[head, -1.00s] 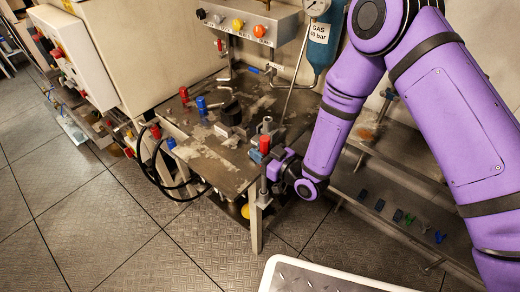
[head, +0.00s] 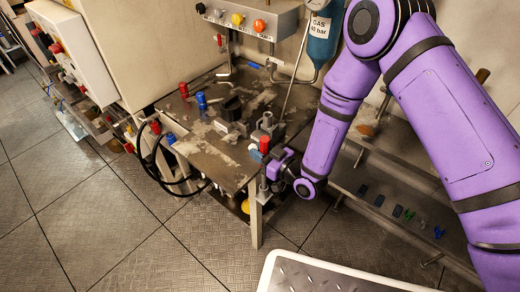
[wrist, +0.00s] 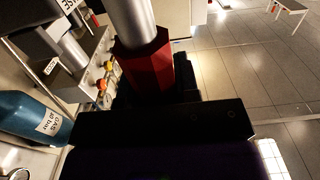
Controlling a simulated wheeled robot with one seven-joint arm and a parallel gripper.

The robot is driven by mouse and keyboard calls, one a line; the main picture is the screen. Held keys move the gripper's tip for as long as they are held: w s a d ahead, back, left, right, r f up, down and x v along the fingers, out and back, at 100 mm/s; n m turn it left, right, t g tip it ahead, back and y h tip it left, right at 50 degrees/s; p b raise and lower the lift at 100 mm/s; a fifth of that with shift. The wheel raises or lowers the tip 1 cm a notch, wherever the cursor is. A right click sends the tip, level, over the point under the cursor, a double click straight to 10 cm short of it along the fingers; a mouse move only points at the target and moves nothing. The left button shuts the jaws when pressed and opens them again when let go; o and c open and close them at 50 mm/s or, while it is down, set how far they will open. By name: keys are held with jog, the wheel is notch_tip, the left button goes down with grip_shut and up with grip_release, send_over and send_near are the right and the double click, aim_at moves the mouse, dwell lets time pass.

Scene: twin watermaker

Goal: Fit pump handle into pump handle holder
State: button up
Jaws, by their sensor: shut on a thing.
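My gripper (head: 270,168) is at the right front corner of the metal bench. It is shut on the pump handle, which has a red end (head: 264,144) above the jaws in the head view. In the wrist view, the handle shows a red hexagonal collar (wrist: 145,62) and a bare metal rod (wrist: 131,20), with the dark gripper (wrist: 155,95) around its base. A grey metal fitting (head: 266,123) stands on the bench just behind the red end. I cannot tell whether this fitting is the holder, or whether the handle touches it.
The bench top (head: 205,150) carries red and blue valve handles and a black knob. A button panel (head: 245,20) and blue gas bottle (head: 323,38) are behind. Black hoses hang at left. A low shelf (head: 400,200) with small parts lies right.

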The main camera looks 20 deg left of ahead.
jog(key=shift+f, duration=1.75)
jog(key=o, duration=0.9)
jog(key=shift+c, duration=0.2)
jog(key=v, duration=1)
jog(key=shift+s+d, duration=0.15)
jog(key=shift+d, duration=0.25)
